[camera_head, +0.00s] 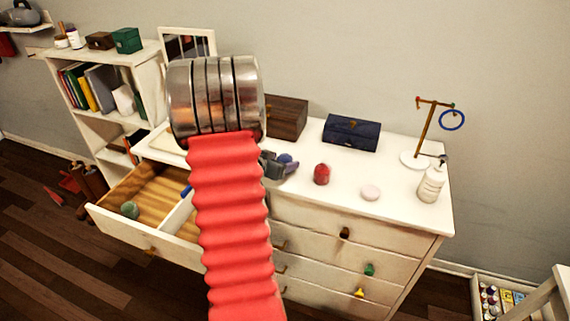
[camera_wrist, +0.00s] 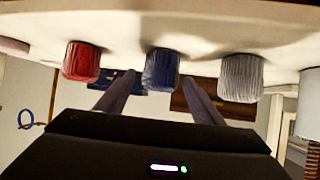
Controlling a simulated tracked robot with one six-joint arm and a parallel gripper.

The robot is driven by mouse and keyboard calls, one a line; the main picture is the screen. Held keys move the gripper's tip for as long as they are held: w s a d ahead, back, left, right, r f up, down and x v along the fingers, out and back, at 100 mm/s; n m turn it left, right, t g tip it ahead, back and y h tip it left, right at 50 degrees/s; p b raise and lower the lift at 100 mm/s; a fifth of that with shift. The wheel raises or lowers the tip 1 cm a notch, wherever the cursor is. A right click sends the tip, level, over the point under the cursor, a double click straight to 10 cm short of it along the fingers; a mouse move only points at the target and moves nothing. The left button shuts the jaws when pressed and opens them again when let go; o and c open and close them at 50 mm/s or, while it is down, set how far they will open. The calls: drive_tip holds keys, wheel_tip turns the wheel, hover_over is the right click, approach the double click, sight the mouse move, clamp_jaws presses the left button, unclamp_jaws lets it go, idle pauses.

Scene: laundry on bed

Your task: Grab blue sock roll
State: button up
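The blue sock roll (camera_wrist: 162,70) stands on the white dresser top, which appears upside down in the wrist view. My gripper (camera_wrist: 160,80) is open, with one dark finger on each side of the roll and a gap showing on both sides. How deep the roll sits between the fingers is hard to tell. In the head view, the blue roll (camera_head: 288,161) shows partly at the dark tip of my gripper (camera_head: 277,164). My red arm and metal joint cover the area left of it.
A red sock roll (camera_wrist: 82,62) and a grey roll (camera_wrist: 242,78) flank the blue one. A pale pink roll (camera_head: 370,193), white bottle (camera_head: 431,184) and hook stand (camera_head: 415,158) are to the right. A dark blue box (camera_head: 351,132) and brown box (camera_head: 288,118) stand behind. An open drawer (camera_head: 150,225) juts out left.

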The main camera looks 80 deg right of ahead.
sight(282, 159)
drive_tip(key=c, duration=1)
drive_tip(key=shift+r, duration=5)
